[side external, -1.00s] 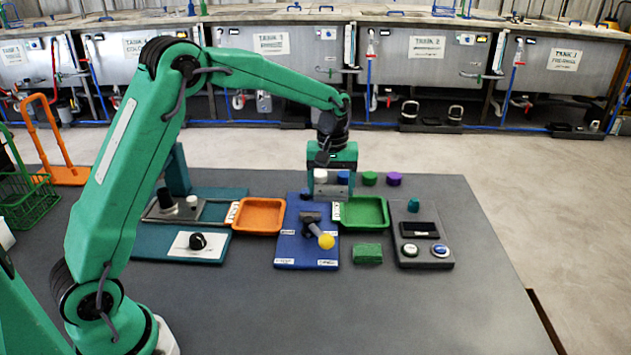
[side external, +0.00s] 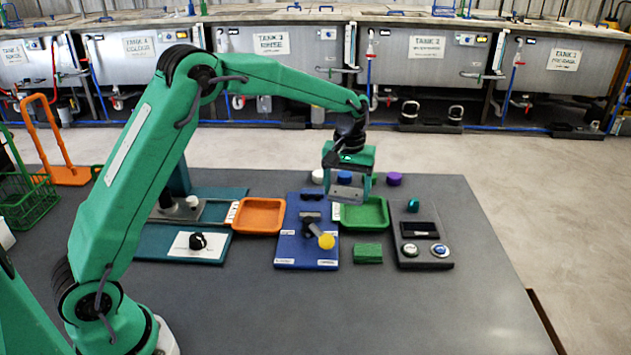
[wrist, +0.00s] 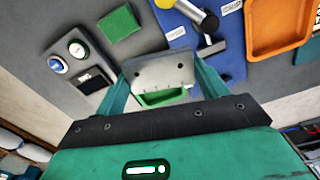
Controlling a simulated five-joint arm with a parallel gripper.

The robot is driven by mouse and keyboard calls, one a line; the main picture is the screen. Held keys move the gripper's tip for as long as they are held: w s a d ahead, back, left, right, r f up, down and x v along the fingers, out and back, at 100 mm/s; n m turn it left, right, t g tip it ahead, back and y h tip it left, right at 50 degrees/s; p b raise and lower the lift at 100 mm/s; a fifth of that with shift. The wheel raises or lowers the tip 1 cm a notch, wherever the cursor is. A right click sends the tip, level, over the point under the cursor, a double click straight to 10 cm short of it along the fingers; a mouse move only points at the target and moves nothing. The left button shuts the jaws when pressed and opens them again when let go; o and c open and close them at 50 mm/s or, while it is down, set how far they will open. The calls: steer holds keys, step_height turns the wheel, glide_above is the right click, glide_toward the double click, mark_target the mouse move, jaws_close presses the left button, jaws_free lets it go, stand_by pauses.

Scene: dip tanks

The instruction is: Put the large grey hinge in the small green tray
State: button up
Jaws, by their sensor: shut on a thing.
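My gripper (side external: 348,186) is shut on the large grey hinge (side external: 347,195), a flat grey plate with dark holes. The hinge (wrist: 158,70) spans the space between my two green fingers in the wrist view. In the side view it hangs in front of the left and rear part of the small green tray (side external: 364,229) and seems to be above it. The wrist view shows a strip of the tray (wrist: 163,98) past the hinge's edge; the hinge and my gripper hide the rest. I cannot tell the exact height of the hinge over the tray.
A blue panel (side external: 292,250) with a yellow-knobbed lever (side external: 326,241) stands left of the tray, and an orange tray (side external: 259,232) farther left. A green block (side external: 368,253) lies in front. A grey button panel (side external: 428,262) is to the right. Coloured caps, one purple (side external: 394,179), stand behind.

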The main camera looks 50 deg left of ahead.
steer(key=w+d+m, duration=0.4)
steer(key=d+m, duration=0.2)
steer(key=d, duration=0.2)
steer(key=shift+f, duration=0.2)
glide_above(363, 216)
step_height(363, 216, down, 7)
steer(key=shift+w+a, duration=0.1)
steer(key=shift+w, duration=0.05)
steer(key=shift+f, duration=2)
steer(key=shift+f, duration=0.15)
steer(key=o, duration=1.4)
steer(key=shift+f, duration=0.1)
